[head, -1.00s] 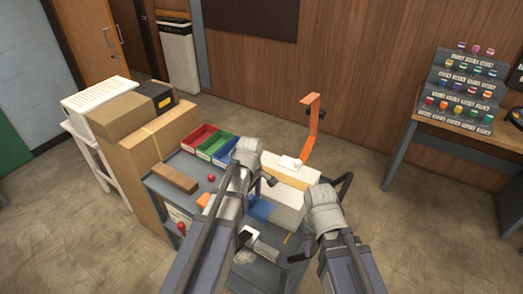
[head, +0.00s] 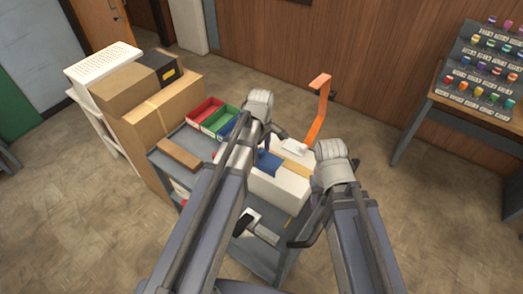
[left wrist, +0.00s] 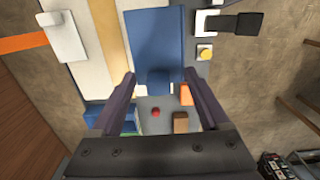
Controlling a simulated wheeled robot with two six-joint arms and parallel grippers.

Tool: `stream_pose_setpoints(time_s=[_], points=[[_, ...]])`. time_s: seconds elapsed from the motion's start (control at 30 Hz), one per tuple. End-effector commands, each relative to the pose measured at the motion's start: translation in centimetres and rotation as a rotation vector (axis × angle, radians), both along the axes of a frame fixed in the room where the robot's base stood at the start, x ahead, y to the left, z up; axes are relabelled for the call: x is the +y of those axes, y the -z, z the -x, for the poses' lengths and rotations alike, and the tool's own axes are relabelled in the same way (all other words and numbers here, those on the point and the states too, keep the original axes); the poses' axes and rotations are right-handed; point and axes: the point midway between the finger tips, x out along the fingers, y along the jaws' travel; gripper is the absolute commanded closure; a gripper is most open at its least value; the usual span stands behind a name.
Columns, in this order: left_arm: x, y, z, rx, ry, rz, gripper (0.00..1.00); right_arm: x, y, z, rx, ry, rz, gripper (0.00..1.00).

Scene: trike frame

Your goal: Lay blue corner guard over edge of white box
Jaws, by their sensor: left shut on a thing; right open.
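The white box (head: 280,192) stands on the grey cart, with a tan strip across its top. It also shows at the left of the left wrist view (left wrist: 85,72). The blue corner guard (head: 268,164) is at the box's left upper edge, partly hidden by my left arm. In the left wrist view the guard (left wrist: 155,40) lies beside the tan strip, its near end between my fingers. My left gripper (left wrist: 159,78) is shut on it. I cannot tell whether the guard touches the box. My right gripper (head: 330,160) is open at the box's right side, fingers mostly hidden.
The grey cart (head: 160,157) carries red, green and blue bins (head: 204,110) and a brown block (head: 179,154). An orange strap (head: 319,112) rises behind the box near a white piece (head: 295,147). Cardboard boxes (head: 165,107) stand left; a bottle rack (head: 485,65) stands right.

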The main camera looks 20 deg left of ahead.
Motion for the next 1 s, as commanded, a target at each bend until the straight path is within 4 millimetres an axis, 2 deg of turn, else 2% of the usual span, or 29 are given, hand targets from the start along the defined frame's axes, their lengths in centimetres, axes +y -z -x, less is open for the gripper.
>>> stream_pose_setpoints(time_s=[1.0], points=[[0.0,7.3,0.0,0.0,0.0,0.0,0.74,0.0,7.3,0.0,0.0,-0.008,0.002,0.5]])
